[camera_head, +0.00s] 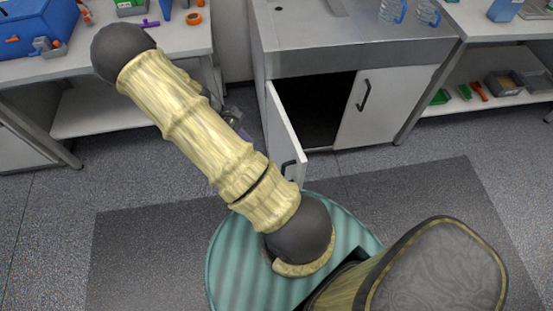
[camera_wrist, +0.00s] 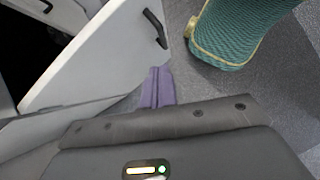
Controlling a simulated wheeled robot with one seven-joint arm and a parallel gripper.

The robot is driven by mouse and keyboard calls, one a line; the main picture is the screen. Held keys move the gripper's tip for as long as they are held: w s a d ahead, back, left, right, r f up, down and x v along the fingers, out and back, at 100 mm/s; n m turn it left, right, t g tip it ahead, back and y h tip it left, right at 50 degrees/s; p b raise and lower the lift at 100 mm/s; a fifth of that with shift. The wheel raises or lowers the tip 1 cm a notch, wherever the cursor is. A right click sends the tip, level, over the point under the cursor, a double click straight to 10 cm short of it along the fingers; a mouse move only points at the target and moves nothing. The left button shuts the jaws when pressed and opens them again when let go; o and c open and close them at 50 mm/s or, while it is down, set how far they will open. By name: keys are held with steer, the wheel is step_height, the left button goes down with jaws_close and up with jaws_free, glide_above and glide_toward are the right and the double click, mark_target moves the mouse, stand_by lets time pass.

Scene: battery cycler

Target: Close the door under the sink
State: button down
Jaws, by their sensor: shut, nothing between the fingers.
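The sink cabinet (camera_head: 345,45) stands at the top middle of the head view. Its left door (camera_head: 284,122) is swung wide open, with a dark handle (camera_head: 288,168) near the free edge. The right door (camera_head: 385,108) is shut. My gripper (camera_head: 236,118) is mostly hidden behind my arm, to the left of the open door. In the wrist view, its purple fingers (camera_wrist: 156,88) are together and empty, close to the white open door (camera_wrist: 95,55) and below its handle (camera_wrist: 155,28). Whether they touch the door cannot be told.
The dark cabinet interior (camera_head: 312,105) shows behind the open door. A workbench (camera_head: 140,50) with a blue box (camera_head: 40,25) is at left. A shelf unit (camera_head: 500,85) with trays is at right. Grey floor (camera_head: 400,175) in front of the right door is free.

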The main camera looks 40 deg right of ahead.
steer(key=shift+s+f, duration=0.1)
steer(key=s+d+r+p+x, duration=0.1)
steer(key=x, duration=1.2)
steer(key=shift+s+r, duration=0.2)
steer(key=shift+r, duration=0.05)
steer(key=shift+d, duration=0.15)
